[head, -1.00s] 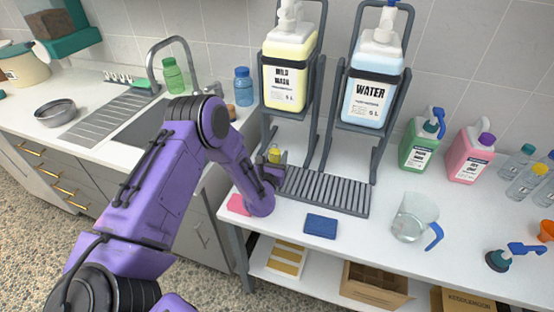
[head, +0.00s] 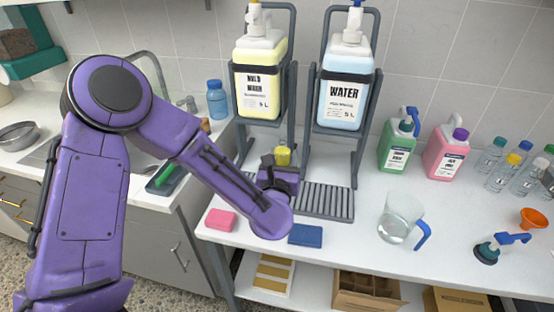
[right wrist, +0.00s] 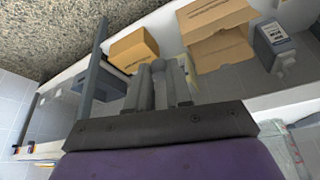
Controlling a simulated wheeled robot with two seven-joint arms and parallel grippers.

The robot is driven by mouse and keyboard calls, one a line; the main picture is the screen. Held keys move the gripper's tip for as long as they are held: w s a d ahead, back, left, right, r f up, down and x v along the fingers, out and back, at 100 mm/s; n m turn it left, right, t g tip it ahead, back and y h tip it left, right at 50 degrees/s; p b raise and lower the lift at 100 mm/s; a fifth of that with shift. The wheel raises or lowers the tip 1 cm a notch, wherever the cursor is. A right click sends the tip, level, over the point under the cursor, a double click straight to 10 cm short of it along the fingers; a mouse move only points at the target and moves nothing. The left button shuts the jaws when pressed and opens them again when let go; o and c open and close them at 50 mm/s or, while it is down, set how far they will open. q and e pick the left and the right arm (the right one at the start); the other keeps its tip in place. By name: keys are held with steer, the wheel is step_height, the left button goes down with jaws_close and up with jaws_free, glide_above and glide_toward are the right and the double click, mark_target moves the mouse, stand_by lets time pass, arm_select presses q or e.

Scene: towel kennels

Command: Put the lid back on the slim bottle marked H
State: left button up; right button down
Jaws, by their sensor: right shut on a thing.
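No letter H is readable on any bottle. Several clear slim bottles with coloured caps (head: 500,170) stand at the right of the bench. A small yellow thing (head: 283,154) shows beneath the MILD WASH dispenser, just beyond my left gripper (head: 279,166). The wrist hides its lower part, and I cannot tell whether it is a bottle or a lid, or whether the jaws grip it. My right gripper is outside the head view. In the right wrist view its fingers (right wrist: 162,85) are close together on a small grey thing that I cannot identify, with the lower shelf behind.
The MILD WASH dispenser (head: 258,92) and WATER dispenser (head: 344,100) stand behind a ribbed drip tray (head: 328,202).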

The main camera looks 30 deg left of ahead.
arm_select(q)
steer(key=o, duration=0.6)
jaws_close()
